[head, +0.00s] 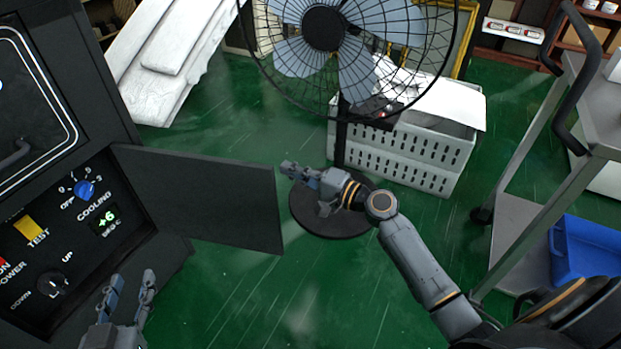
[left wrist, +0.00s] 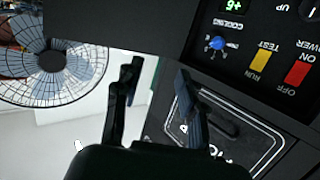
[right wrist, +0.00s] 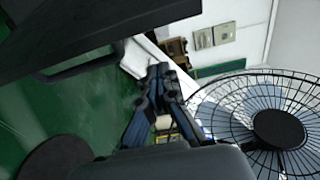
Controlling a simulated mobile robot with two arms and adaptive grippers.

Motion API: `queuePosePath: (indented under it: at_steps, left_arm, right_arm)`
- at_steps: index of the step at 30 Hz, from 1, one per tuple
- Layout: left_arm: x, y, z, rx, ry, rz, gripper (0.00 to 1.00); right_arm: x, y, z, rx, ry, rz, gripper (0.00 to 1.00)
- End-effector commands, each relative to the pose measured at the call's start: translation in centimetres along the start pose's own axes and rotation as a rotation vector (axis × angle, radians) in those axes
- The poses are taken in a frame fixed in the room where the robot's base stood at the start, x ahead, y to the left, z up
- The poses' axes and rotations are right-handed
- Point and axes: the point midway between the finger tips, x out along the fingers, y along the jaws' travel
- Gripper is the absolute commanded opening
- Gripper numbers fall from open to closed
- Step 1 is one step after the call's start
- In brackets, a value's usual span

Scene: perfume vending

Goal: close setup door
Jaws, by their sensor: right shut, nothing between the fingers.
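The setup door (head: 205,195) is a flat dark panel, swung open and sticking out to the right from the black machine. It also shows at the top of the left wrist view (left wrist: 110,22) and as a dark slab in the right wrist view (right wrist: 110,22). The control panel (head: 65,235) behind it is exposed. My right gripper (head: 287,168) is shut and empty, close beside the door's free end; I cannot tell if they touch. Its fingers are together in the right wrist view (right wrist: 160,72). My left gripper (head: 132,280) is open and empty in front of the control panel.
A standing fan (head: 323,27) with a round base (head: 335,220) is close behind my right gripper. A white perforated crate (head: 400,160) stands behind it. A metal cart (head: 520,225) with a blue bin (head: 583,262) is at right. Green floor is clear below the door.

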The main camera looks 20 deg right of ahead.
Motion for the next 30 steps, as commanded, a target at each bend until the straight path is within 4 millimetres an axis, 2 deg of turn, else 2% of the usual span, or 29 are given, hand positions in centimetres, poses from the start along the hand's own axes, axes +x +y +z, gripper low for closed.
queuePosePath:
  at_steps: [2, 6, 12, 27, 30]
  left_arm:
    - [0.0, 0.0, -0.2, 0.000, 0.011, 0.001, 0.40]
    - [-0.2, -0.1, 1.1, 0.000, -0.066, -0.003, 0.40]
    - [-0.5, -0.3, 2.2, 0.000, -0.119, -0.006, 0.40]
    - [-0.6, -0.3, 2.4, 0.000, -0.137, -0.008, 0.40]
    - [-1.0, -0.5, 3.5, 0.000, -0.194, -0.011, 0.40]
  right_arm:
    - [1.2, 0.0, 0.1, 0.000, -0.001, -0.001, 0.00]
    - [0.1, 0.0, 2.2, 0.001, -0.001, 0.002, 0.00]
    - [-0.4, 0.0, 3.7, 0.001, -0.001, 0.001, 0.00]
    - [-0.4, 0.0, 4.0, 0.000, 0.004, 0.001, 0.00]
    - [-0.4, -0.1, 4.5, 0.001, 0.011, 0.001, 0.00]
